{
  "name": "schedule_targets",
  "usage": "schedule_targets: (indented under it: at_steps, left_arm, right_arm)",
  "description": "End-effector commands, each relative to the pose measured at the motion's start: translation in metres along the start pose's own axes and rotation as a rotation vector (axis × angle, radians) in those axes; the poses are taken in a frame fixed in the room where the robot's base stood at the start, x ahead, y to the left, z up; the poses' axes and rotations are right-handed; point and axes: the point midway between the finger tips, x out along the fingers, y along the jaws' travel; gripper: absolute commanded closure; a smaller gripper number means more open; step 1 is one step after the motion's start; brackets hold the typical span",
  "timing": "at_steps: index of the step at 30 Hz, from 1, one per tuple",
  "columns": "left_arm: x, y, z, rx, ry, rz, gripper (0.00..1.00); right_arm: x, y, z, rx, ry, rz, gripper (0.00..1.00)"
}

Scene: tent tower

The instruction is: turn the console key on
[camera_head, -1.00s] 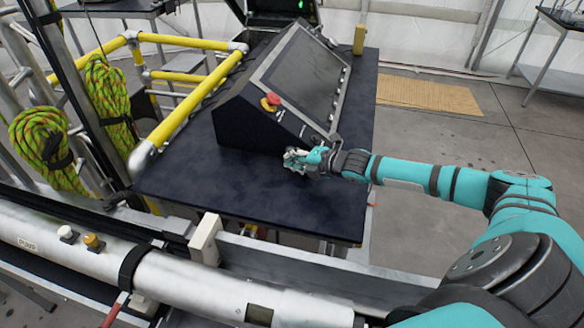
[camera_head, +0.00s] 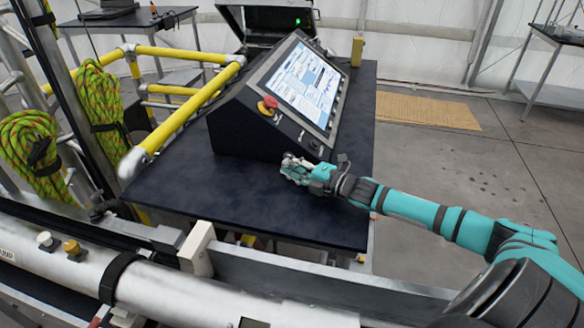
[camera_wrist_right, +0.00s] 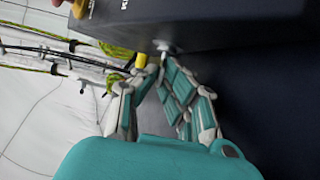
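The dark console (camera_head: 240,132) stands on a black table, its sloped screen (camera_head: 303,82) lit with windows. A red emergency button (camera_head: 268,105) sits at its left front corner. Small controls (camera_head: 314,144) lie along the lower front edge; the key cannot be told apart there. My right gripper (camera_head: 288,168) is just in front of the console's lower right front. In the right wrist view, the gripper's fingers (camera_wrist_right: 152,78) are parted, with a small pale metal piece (camera_wrist_right: 166,47) by the tips against the dark console side. My left gripper is not in view.
The black table (camera_head: 200,185) is clear before the console. Yellow rails (camera_head: 190,112) and coiled green ropes (camera_head: 32,150) stand left. A yellow post (camera_head: 357,51) stands at the table's back right. Open floor lies to the right.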

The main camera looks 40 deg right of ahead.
Motion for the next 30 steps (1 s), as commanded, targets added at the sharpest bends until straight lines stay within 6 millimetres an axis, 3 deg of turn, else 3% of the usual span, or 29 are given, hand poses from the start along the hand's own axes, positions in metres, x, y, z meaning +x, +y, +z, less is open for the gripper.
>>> schedule_targets:
  at_steps: [4, 6, 10, 20, 30]
  left_arm:
    - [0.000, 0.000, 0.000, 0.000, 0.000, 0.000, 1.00]
    - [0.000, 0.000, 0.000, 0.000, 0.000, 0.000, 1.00]
    - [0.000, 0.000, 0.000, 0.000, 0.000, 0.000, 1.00]
    - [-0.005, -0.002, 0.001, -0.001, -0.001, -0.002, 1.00]
    - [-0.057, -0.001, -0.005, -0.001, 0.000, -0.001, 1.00]
  right_arm:
    - [0.000, 0.002, 0.002, -0.001, -0.003, 0.003, 1.00]
    - [0.000, 0.003, 0.002, -0.001, -0.003, 0.003, 0.87]
    - [0.000, 0.002, 0.001, -0.001, -0.002, 0.002, 0.73]
    - [0.000, 0.004, 0.001, -0.007, -0.001, -0.014, 0.73]
    - [0.001, 0.018, 0.002, -0.100, -0.002, -0.233, 0.73]
